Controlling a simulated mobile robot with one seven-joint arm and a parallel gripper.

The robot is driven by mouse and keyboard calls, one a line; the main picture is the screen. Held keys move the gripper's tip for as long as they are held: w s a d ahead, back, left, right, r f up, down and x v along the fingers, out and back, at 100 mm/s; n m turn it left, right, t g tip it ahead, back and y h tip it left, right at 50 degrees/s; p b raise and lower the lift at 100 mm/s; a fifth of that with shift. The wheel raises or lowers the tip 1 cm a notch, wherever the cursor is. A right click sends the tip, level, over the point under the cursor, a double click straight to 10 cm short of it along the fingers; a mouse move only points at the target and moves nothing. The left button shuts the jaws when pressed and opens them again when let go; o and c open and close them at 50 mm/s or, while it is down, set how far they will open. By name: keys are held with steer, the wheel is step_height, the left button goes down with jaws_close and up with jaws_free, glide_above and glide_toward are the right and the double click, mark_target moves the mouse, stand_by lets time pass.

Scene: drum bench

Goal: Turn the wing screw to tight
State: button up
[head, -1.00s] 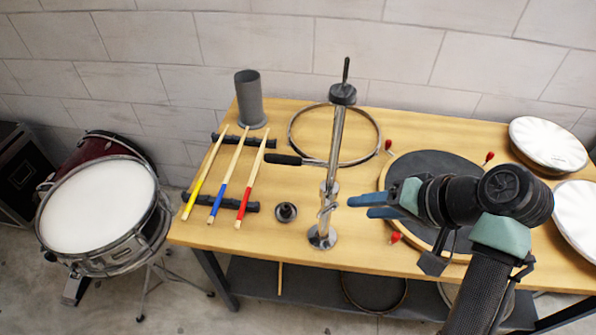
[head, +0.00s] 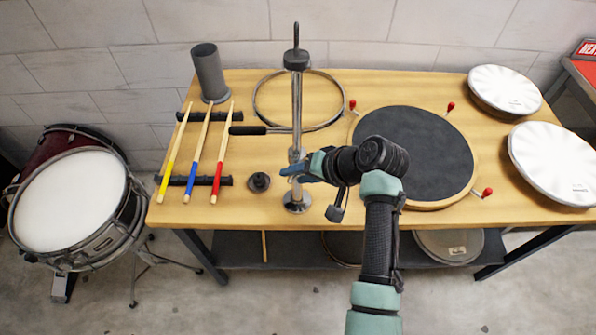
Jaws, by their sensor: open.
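A chrome upright stand (head: 297,105) rises from a round metal base (head: 297,202) near the front of the bench, with a black piece on top. A metal collar (head: 294,155) sits low on its post. The wing screw is by this collar, mostly hidden behind my fingers, so its angle cannot be told. My gripper (head: 290,172) is open, with its blue fingers at the post from the right, just below the collar. Whether the fingers straddle the wing screw or touch it cannot be told.
A black-gripped rod (head: 247,130) reaches left from the post. Drumsticks (head: 198,150) lie on dark rests at left, near a small black knob (head: 259,182). A metal hoop (head: 340,110) lies behind the post. A dark round pad (head: 425,150) is at right.

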jaws_close()
stand_by(0.3)
